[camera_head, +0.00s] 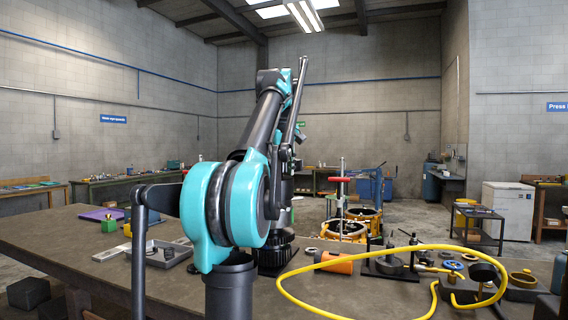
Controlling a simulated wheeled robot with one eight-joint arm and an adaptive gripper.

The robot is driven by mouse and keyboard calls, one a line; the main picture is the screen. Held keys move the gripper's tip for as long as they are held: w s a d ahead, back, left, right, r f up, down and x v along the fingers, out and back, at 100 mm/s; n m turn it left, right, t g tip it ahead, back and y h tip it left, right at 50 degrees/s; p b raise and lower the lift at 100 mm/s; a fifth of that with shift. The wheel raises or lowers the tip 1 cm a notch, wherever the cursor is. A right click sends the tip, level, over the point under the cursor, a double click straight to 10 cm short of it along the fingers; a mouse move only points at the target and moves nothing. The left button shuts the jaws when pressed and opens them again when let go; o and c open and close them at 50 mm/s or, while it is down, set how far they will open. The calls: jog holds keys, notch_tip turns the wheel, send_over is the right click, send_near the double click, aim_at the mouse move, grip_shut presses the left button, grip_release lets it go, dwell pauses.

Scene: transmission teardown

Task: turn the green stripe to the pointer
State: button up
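I cannot make out a green stripe or a pointer in the head view. My own teal and dark arm stands across the middle of the picture and blocks part of the workbench (62,232). A dark ribbed round part (276,256) stands on the bench just behind my arm and is partly hidden by it. My gripper's fingers do not show; the far end of my arm is hidden behind its nearer links.
A yellow hose (345,248) loops over the right side of the bench. An orange cylinder (334,262), a dark round fixture (389,264) and a blue ring (453,265) lie nearby. A grey tray (158,262), a green block (108,226) and a purple item (100,214) are at left.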

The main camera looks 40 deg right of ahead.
jog(key=shift+v, duration=1.25)
